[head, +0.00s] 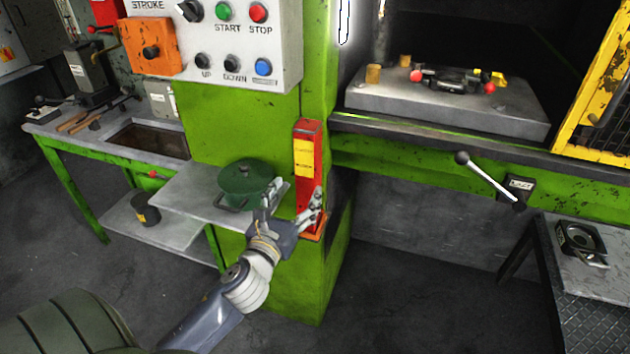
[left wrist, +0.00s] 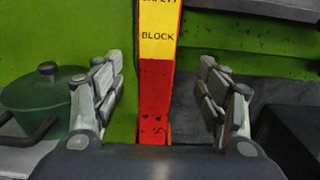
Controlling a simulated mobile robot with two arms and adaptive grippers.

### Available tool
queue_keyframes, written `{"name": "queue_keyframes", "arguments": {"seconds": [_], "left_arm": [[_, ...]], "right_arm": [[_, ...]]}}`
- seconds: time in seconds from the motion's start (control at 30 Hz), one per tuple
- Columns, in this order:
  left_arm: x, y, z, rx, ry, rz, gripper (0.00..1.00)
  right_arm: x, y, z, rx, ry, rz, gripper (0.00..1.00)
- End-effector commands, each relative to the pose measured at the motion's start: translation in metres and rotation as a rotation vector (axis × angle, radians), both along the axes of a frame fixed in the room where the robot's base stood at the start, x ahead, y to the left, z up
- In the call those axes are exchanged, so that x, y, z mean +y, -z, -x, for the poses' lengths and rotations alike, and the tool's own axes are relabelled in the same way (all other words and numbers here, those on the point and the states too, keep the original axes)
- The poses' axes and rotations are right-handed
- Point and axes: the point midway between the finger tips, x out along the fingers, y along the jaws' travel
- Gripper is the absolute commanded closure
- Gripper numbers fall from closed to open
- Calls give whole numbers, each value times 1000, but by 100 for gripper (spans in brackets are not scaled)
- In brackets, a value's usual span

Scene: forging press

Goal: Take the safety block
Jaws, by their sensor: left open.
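The safety block (head: 308,175) is a tall red upright bar with a yellow label, standing in an orange holder (head: 309,236) against the green press column. In the left wrist view, the safety block (left wrist: 155,95) stands upright between the fingers, its label reading "BLOCK". My left gripper (head: 294,199) is open in front of the block's lower part. In the left wrist view, the left gripper's fingers (left wrist: 160,95) are on either side of the block, with visible gaps on both sides. The top of the block is out of the wrist view. My right gripper is not in view.
A green lidded pot (head: 246,183) stands on a shelf (head: 182,197) just left of my left gripper. A control panel (head: 236,40) is above. A lever (head: 485,176) sticks out at the right. A grey press bed (head: 440,108) lies behind, and a side table (head: 600,277) stands right.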

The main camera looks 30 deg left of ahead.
Motion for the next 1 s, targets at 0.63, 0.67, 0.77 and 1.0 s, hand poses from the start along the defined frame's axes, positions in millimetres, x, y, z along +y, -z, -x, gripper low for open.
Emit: {"name": "queue_keyframes", "arguments": {"seconds": [0.63,0.67,0.77,1.0], "left_arm": [[20,3,-66,1,-2,6,33],[21,4,-69,1,-1,6,33],[25,5,-81,0,0,6,33],[27,7,-92,2,1,6,33]], "right_arm": [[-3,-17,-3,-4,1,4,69],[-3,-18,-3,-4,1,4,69],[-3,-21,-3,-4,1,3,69],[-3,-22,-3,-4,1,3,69]]}}
